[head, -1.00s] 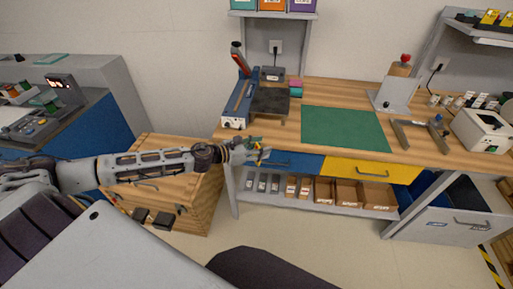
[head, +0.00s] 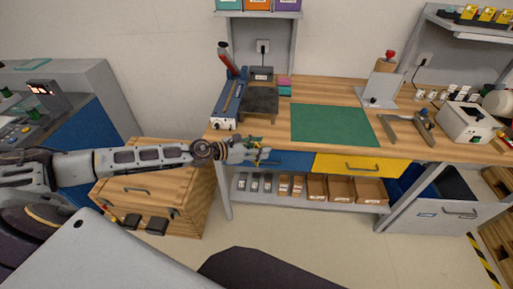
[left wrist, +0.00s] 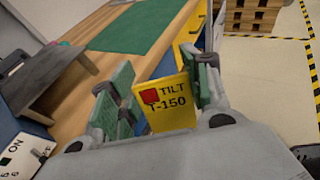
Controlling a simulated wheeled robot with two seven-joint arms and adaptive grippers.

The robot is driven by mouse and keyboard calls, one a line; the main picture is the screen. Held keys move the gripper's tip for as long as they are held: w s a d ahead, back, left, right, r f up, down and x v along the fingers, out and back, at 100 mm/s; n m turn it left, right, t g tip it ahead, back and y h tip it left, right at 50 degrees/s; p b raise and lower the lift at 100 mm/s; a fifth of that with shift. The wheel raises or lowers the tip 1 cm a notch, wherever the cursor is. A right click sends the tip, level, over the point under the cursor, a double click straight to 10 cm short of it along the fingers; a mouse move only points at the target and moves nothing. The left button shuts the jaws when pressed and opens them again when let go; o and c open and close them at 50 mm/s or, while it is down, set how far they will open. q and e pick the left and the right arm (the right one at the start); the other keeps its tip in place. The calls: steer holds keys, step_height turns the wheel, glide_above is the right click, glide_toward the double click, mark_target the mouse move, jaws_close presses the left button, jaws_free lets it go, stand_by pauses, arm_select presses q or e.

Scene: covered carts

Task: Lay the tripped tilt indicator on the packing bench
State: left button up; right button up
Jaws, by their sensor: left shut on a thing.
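The tilt indicator (left wrist: 167,108) is a yellow tag with a red square and the print "TILT T-150". In the left wrist view it stands between the green finger pads of my left gripper (left wrist: 160,95), which is shut on it. In the head view my left gripper (head: 255,153) is at the front edge of the packing bench (head: 285,138), in front of the blue drawer; the tag is too small to make out there. The bench has a wooden top with a green mat (head: 335,124), which lies right of and beyond the gripper. My right gripper is not in view.
A blue sealer-like device (head: 225,113) and a small dark stand (head: 260,101) occupy the bench's left end. A grey stand (head: 380,90), a grey frame (head: 408,130) and a white device (head: 468,122) are on the right. The mat is clear.

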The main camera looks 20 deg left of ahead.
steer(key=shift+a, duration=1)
